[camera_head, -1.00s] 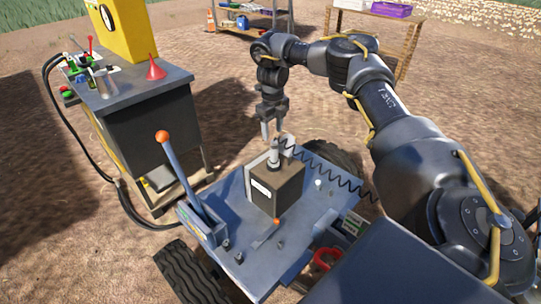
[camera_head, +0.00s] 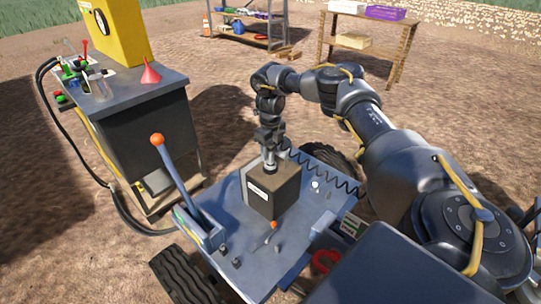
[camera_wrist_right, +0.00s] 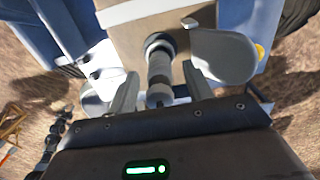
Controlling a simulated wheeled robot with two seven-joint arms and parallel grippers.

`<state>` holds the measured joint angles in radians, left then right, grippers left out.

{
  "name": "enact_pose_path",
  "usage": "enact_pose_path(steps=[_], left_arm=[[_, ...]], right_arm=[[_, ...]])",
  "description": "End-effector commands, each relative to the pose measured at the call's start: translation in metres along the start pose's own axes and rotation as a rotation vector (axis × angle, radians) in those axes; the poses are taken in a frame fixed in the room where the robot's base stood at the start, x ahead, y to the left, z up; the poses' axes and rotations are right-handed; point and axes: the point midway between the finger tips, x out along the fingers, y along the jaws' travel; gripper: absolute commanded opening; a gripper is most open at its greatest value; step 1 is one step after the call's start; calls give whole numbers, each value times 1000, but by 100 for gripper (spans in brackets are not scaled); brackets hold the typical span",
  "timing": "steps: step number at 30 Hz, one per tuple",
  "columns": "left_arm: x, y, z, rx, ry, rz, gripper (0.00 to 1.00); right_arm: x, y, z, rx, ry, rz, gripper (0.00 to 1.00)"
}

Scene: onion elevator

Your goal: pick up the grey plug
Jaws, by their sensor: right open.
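The grey plug (camera_wrist_right: 159,72) stands upright in a dark round socket on top of the brown box (camera_head: 286,192), on the blue cart deck (camera_head: 245,262). In the head view my right gripper hides most of the plug. My right gripper (camera_head: 269,163) is right above the box, pointing down. In the right wrist view, its two fingers are apart on either side of the plug, with a gap on each side; the gripper is open. A black coiled cable (camera_head: 333,180) runs from near the plug to the right. My left gripper is not in view.
A blue lever with an orange knob (camera_head: 157,140) rises at the cart's left. A dark cabinet (camera_head: 150,125) with a red funnel (camera_head: 151,73) stands to the left. Shelves (camera_head: 247,30) are far behind. Bare ground lies between.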

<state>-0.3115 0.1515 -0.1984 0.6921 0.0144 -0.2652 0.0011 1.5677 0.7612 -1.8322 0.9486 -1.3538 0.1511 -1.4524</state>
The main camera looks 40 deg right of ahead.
Motion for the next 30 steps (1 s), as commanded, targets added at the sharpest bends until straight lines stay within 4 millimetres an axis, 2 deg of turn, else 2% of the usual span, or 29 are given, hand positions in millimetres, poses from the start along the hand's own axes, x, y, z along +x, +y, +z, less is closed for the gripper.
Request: enact_pose_path(steps=[5,13,24,30], left_arm=[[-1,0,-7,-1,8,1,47],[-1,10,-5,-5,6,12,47],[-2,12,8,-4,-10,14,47],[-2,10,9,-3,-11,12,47]], right_arm=[[19,0,-1,1,2,0,51],[21,0,0,1,0,0,49],[20,0,0,1,0,0,1],[20,0,0,2,-1,0,0]])
